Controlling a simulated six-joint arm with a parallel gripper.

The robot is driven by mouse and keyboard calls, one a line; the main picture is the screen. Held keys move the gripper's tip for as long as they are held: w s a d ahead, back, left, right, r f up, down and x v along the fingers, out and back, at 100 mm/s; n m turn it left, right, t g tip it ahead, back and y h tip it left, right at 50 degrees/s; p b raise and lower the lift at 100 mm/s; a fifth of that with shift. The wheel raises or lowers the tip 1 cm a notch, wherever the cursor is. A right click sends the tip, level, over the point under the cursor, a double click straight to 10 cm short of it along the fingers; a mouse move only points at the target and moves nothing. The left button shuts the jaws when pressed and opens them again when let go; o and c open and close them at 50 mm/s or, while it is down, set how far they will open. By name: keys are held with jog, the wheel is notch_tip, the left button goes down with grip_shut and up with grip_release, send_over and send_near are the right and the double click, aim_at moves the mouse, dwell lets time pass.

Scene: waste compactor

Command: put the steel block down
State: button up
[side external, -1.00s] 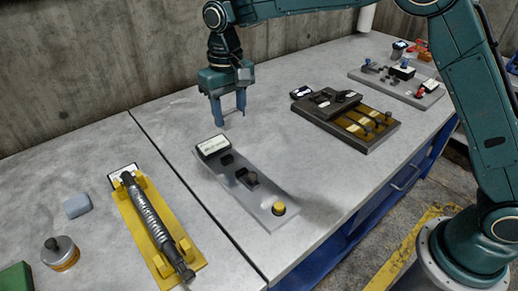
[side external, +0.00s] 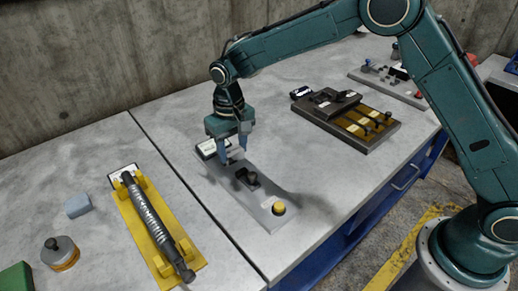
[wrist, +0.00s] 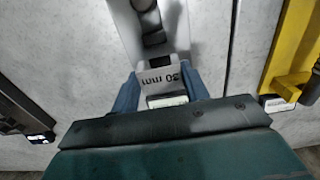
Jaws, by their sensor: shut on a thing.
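My gripper (side external: 234,158) is shut on the grey steel block (wrist: 165,76), which is marked "30 mm" in the wrist view. The block also shows between the fingertips in the side view (side external: 236,154). My gripper points down over the far end of a grey panel (side external: 234,196), close to the white-faced label block there. I cannot tell whether the steel block touches the panel. A dark fitting (side external: 247,177) stands on the panel just in front of the gripper, and a yellow button (side external: 279,208) sits at the panel's near end.
A yellow cradle (side external: 135,222) with a dark ribbed shaft lies to the left, beyond a table seam. A blue-grey block (side external: 78,206) and a round weight-like object (side external: 60,252) lie farther left. A dark fixture with brass-coloured slots (side external: 350,120) stands right. Bare table lies between.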

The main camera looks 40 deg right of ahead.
aim_at(233, 150)
jog(key=shift+f, duration=1.65)
jog(key=shift+f, duration=0.15)
jog(key=o, duration=1.3)
notch_tip(233, 150, up, 11)
jog(key=shift+r, duration=0.65)
